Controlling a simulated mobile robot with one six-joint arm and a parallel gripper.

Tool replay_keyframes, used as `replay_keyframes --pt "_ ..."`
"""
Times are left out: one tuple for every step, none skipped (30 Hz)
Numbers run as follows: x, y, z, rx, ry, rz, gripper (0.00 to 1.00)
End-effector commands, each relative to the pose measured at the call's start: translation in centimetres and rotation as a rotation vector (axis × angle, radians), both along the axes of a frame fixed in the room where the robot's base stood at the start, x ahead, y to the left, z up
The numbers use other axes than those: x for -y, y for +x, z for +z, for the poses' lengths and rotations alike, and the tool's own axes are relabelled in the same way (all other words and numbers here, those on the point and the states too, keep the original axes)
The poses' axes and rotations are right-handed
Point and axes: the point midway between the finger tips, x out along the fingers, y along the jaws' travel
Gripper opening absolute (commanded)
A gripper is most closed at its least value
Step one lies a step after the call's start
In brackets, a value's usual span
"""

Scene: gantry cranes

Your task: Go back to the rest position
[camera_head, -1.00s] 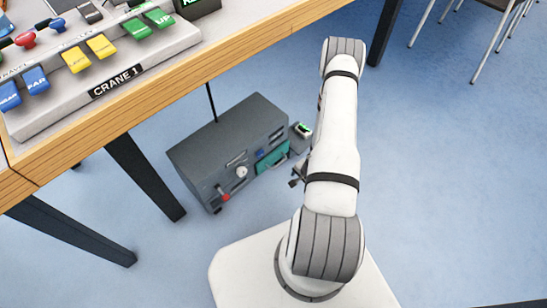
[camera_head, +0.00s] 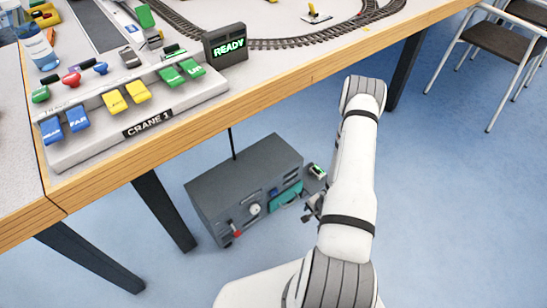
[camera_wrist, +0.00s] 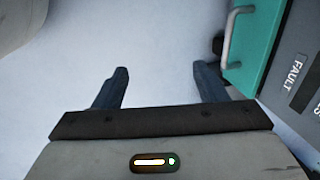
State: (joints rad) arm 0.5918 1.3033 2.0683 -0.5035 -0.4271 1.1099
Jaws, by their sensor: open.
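My gripper (camera_wrist: 160,88) is open and empty in the wrist view, its two dark fingers apart over bare pale floor. In the head view my arm stands in the right half, and my gripper (camera_head: 312,208) shows only partly beside it, close to the right end of a dark grey box (camera_head: 235,180) on the floor. The box has a teal panel with a handle (camera_head: 286,197), a red-tipped lever and a white knob on its front. In the wrist view the teal panel (camera_wrist: 258,40) is at the upper right, apart from the fingers, next to the word FAULT.
A wood-edged table (camera_head: 160,137) crosses the upper left, above the box, on dark legs. It bears a crane control panel (camera_head: 100,150), a READY display (camera_head: 226,46), a bottle (camera_head: 36,42) and toy track. Chairs (camera_head: 505,45) stand at the upper right. Floor at right is clear.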

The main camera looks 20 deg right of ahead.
Motion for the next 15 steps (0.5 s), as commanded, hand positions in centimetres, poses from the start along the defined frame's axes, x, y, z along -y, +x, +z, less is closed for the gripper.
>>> replay_keyframes --pt "0.0 0.0 0.0 0.000 0.000 0.000 0.65" --pt "0.0 0.0 0.0 0.000 0.000 0.000 0.65" --pt "0.0 0.0 0.0 0.000 0.000 0.000 0.65" --pt "0.0 0.0 0.0 0.000 0.000 0.000 0.65" --pt "0.0 0.0 0.1 0.000 0.000 0.001 0.65" --pt "0.1 0.2 0.4 0.000 -0.003 0.004 0.65" --pt "0.1 0.3 0.8 0.002 -0.007 0.008 0.65" --pt "0.2 0.6 1.5 0.001 -0.013 0.016 0.65" --pt "0.4 1.1 2.7 0.001 -0.024 0.031 0.65" --pt "0.6 1.5 3.8 0.000 -0.035 0.043 0.65" --pt "0.8 2.0 5.2 0.000 -0.048 0.060 0.65" --pt "0.9 2.7 7.3 -0.001 -0.067 0.086 0.65" --pt "1.1 3.3 9.1 -0.004 -0.083 0.109 0.65" --pt "1.2 3.9 11.0 -0.006 -0.099 0.131 0.65" --pt "1.3 4.6 13.5 -0.010 -0.121 0.164 0.65"
